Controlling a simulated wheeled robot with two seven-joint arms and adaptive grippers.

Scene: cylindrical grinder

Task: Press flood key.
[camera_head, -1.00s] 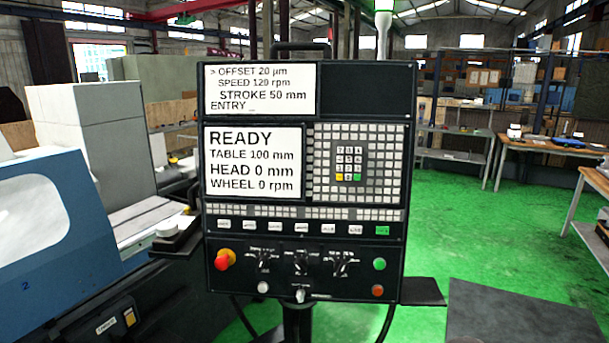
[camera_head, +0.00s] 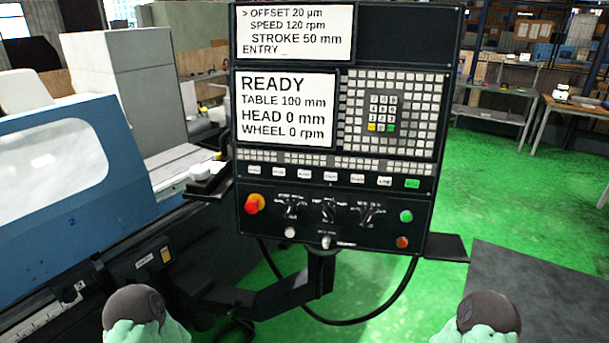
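The control panel (camera_head: 245,120) stands upright in the middle of the head view. Its screen (camera_head: 287,108) reads READY, table 100 mm, head 0 mm, wheel 0 rpm. Below the screen runs a row of several pale keys (camera_head: 330,177) with a green key (camera_head: 411,184) at its right end. Their labels are too small to read, so I cannot tell which one is the flood key. Neither of my grippers is in view. Only rounded parts of my own arms show at the bottom left and bottom right, well below the panel.
A red emergency stop knob (camera_head: 254,204), rotary switches (camera_head: 327,211), a green button (camera_head: 406,216) and an orange-red button (camera_head: 402,242) sit below the keys. A number keypad (camera_head: 382,113) is above. The blue-and-white grinder (camera_head: 55,170) stands left. Green floor is open right.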

